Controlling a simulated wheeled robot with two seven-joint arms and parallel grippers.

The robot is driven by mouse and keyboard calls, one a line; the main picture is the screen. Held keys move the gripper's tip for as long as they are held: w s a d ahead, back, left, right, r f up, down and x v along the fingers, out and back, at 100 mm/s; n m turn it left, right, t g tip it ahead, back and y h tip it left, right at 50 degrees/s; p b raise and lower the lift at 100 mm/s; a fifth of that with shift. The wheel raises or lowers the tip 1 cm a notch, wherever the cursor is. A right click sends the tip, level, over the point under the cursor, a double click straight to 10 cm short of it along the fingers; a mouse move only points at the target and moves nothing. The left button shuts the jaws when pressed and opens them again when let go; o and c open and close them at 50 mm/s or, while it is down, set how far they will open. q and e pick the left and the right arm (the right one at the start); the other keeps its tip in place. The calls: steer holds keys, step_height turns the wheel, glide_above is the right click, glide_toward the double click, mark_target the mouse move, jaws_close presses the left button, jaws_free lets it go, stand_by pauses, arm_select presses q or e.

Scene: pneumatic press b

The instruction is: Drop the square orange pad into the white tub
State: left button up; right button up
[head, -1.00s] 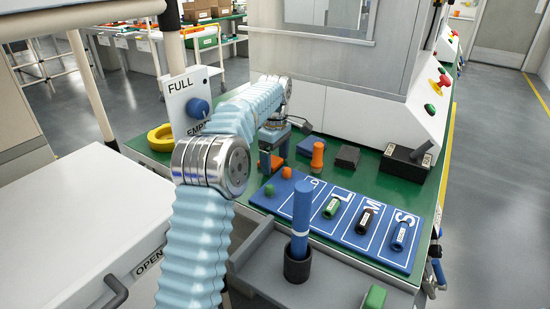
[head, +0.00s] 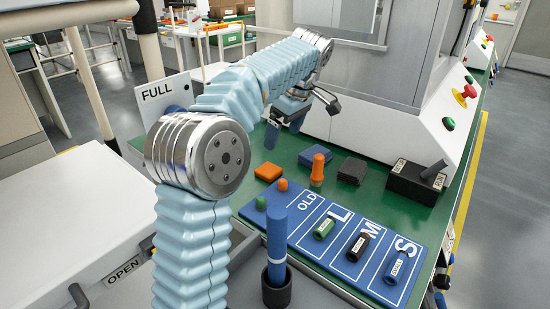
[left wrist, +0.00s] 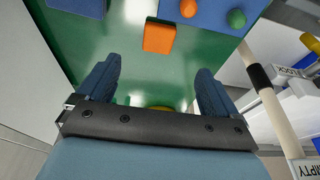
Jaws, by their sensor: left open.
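The square orange pad (head: 268,172) lies flat on the green bench top, just behind the blue board. It also shows in the left wrist view (left wrist: 159,38), beyond the fingertips and clear of them. My left gripper (head: 285,124) is open and empty. It hangs above the bench, behind the pad and apart from it. In the left wrist view its two fingers (left wrist: 157,72) are spread wide with nothing between them. I cannot make out a white tub in either view. My right gripper is not in view.
The blue board (head: 300,233) carries several coloured cylinders. An orange knobbed piece (head: 317,170) and dark blocks (head: 352,170) stand right of the pad. A blue rod stands in a black cup (head: 276,290). The white machine (head: 365,115) bounds the bench behind.

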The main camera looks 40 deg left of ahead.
arm_select(q)
steer(key=d+y, duration=0.1)
glide_toward(268, 169)
steer(key=x, duration=0.3)
steer(key=shift+d+f, duration=0.1)
steer(key=shift+d, duration=0.1)
steer(key=x, duration=0.5)
steer(key=shift+a+f, duration=0.2)
steer(key=shift+c, duration=0.2)
steer(key=c, duration=1.2)
steer(key=shift+r, duration=0.15)
